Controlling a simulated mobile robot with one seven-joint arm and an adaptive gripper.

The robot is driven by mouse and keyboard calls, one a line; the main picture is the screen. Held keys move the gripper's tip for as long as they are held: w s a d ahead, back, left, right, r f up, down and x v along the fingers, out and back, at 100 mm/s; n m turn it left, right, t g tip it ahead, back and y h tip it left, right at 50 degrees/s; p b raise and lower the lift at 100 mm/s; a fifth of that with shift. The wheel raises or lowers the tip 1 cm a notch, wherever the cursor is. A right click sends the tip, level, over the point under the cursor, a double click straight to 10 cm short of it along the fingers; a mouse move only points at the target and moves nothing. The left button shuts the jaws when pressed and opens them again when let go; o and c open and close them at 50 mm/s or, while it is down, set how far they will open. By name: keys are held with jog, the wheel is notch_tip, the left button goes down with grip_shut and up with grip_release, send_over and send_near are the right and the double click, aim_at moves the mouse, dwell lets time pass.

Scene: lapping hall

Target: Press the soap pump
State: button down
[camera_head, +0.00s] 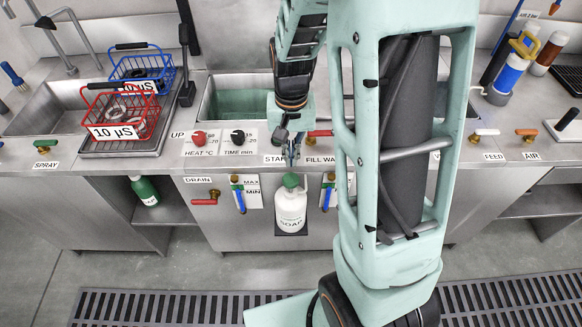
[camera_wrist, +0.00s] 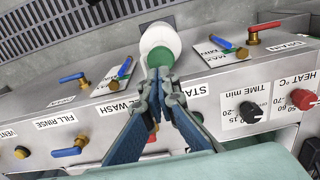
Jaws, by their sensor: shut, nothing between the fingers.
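The soap bottle (camera_head: 291,212) is white with a "SOAP" label and stands upright at the front panel of the steel counter. Its green pump head (camera_head: 290,180) is on top. My gripper (camera_head: 291,161) is shut and empty, pointing down just above the pump head. In the wrist view, the fingertips (camera_wrist: 158,76) overlap the near edge of the green pump head (camera_wrist: 160,56), with the white bottle (camera_wrist: 160,37) beyond. I cannot tell whether the fingertips touch the pump.
Blue-handled valves (camera_head: 238,196) and (camera_head: 326,195) flank the bottle closely. Red and black knobs (camera_head: 199,138) sit on the counter to the left. A red basket (camera_head: 122,115) stands further left. A green bottle (camera_head: 144,190) is on a lower shelf.

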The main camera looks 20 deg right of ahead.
jog(key=shift+r, duration=2.6)
